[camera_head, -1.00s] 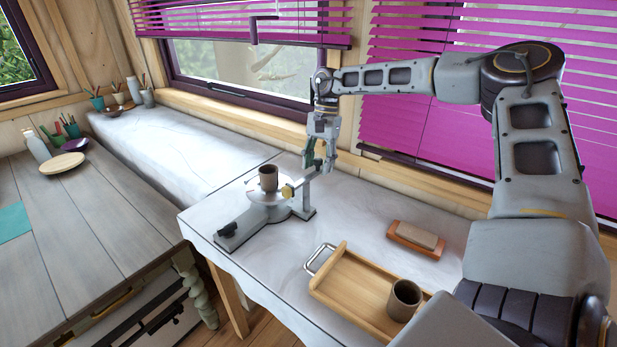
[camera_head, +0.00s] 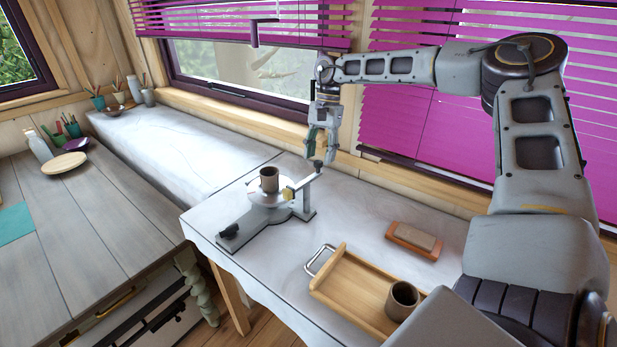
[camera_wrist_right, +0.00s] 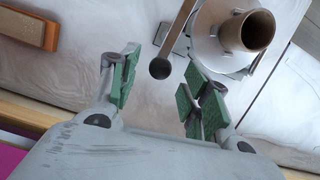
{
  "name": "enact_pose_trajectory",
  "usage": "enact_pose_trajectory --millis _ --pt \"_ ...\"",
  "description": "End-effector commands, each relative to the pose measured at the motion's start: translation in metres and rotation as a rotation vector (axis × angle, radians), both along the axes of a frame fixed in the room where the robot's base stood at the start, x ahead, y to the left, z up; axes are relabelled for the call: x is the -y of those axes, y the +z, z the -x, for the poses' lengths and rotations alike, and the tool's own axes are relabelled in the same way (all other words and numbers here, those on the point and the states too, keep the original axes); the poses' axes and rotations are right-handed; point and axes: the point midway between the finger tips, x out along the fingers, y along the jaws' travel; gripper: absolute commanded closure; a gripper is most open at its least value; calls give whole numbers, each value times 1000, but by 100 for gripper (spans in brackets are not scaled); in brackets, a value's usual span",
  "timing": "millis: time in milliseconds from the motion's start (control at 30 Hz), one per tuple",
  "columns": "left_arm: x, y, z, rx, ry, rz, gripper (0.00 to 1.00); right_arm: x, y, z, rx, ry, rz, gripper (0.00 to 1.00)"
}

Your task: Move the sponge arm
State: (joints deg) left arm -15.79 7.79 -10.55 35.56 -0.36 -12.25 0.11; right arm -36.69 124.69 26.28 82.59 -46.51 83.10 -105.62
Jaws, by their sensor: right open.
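The sponge arm (camera_head: 304,182) is a light bar with a dark knob at its far end and a yellow sponge (camera_head: 288,194) at the end near a brown cup (camera_head: 269,179). The cup stands on the round wheel (camera_head: 262,198) of a grey device. My right gripper (camera_head: 321,153) hangs from above, just over the knob end. In the right wrist view, the open green-padded fingers (camera_wrist_right: 160,82) are spread with the knob (camera_wrist_right: 159,68) showing in the gap between them. Nothing is held. I cannot tell whether a finger touches the knob. My left gripper is not in view.
A wooden tray (camera_head: 345,286) with another brown cup (camera_head: 402,299) stands at the front right. An orange-brown block (camera_head: 413,240) lies behind it. The window ledge and pink blinds (camera_head: 410,130) are close behind my right gripper. The white table has free room left of the tray.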

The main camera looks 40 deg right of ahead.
Motion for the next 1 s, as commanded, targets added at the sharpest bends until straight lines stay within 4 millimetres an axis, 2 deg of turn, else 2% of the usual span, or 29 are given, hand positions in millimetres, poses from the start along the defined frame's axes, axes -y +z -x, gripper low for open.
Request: enact_pose_trajectory --millis 600,1000 --pt "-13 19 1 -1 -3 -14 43 7 29 -3 1 1 0 53" --pt "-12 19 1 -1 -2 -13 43 7 30 -3 0 1 0 53"
